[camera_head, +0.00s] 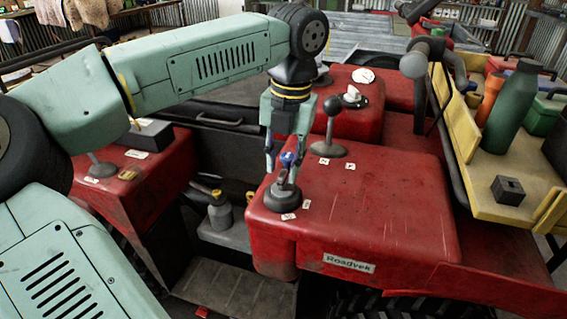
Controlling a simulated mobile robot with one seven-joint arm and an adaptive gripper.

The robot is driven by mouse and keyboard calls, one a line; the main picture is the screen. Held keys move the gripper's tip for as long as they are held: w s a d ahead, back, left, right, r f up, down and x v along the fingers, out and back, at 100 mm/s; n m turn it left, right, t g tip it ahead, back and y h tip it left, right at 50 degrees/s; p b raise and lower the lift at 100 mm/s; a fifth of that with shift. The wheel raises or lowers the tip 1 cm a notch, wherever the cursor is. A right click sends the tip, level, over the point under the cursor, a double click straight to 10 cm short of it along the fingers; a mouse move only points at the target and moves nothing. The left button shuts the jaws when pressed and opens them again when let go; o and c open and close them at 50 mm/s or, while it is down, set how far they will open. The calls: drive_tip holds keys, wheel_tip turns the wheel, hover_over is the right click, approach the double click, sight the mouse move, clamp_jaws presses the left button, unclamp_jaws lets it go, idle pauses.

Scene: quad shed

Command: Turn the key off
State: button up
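A small control with a blue top (287,159) stands upright from a dark round base (282,196) on the front-left corner of the red body. A white knob on a dark round base (353,96) sits farther back. I cannot tell for certain which of these is the key. My gripper (284,160) points down over the blue-topped control, with its fingers apart on either side of the blue top. Contact cannot be made out, and the fingers partly hide the control.
A black-knobbed lever (332,125) stands close to the right of my gripper. Small white labels lie around the bases. A yellow tray (480,190) with a green bottle (511,106) and a dark block (508,190) is at right. A grey bottle (220,212) stands below left.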

drive_tip(key=shift+r+p, duration=1.9)
drive_tip(key=shift+r, duration=1.05)
